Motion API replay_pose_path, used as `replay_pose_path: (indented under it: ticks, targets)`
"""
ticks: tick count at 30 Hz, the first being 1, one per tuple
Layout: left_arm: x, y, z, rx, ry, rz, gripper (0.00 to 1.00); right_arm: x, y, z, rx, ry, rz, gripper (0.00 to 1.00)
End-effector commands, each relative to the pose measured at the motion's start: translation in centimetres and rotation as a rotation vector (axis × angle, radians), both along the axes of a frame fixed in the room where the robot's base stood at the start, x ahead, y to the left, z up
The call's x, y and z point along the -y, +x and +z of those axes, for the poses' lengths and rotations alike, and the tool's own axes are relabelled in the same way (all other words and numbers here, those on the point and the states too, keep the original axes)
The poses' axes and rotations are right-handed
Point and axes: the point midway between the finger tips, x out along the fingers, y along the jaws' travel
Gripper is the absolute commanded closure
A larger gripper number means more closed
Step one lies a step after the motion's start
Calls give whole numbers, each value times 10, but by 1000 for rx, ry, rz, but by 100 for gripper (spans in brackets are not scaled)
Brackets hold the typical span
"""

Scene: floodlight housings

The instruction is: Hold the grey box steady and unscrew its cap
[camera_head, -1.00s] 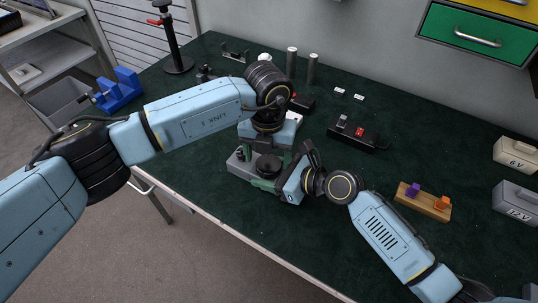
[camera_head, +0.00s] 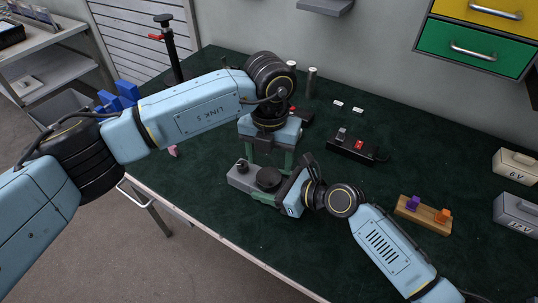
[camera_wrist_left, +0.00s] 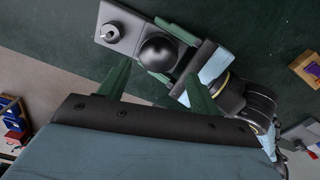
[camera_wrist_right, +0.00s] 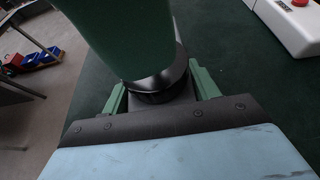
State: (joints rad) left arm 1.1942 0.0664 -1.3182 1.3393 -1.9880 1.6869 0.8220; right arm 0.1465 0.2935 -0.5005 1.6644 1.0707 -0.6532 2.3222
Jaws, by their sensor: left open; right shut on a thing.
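The left wrist view shows the grey box (camera_wrist_left: 117,30) and domed cap (camera_wrist_left: 158,50) beyond my left gripper (camera_wrist_left: 158,88). My left gripper (camera_head: 270,157) is open, fingers down, behind and above the cap, apart from it. My right gripper (camera_head: 288,192) is shut on the box's right end. In the right wrist view a large green shape hides most of the box between its fingers (camera_wrist_right: 162,95).
A black box with a red switch (camera_head: 350,147) lies behind to the right. A wooden block (camera_head: 424,212) with purple and orange pieces is at the right, near 6V (camera_head: 514,167) and 12V (camera_head: 514,211) boxes. Metal cylinders (camera_head: 312,82) stand behind. The front middle table is clear.

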Motion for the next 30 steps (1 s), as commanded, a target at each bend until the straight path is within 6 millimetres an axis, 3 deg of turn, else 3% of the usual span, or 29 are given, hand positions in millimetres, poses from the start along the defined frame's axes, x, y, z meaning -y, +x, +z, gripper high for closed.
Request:
replay_pose_path:
  ticks: [5, 30]
  targets:
    - [-1, 1, 3, 4, 3, -237, 36, -1, -1, -1, -2, 2, 2, 100]
    - [-1, 3, 22, 8, 4, -1847, 36, -1, -1, -1, -3, 2, 3, 100]
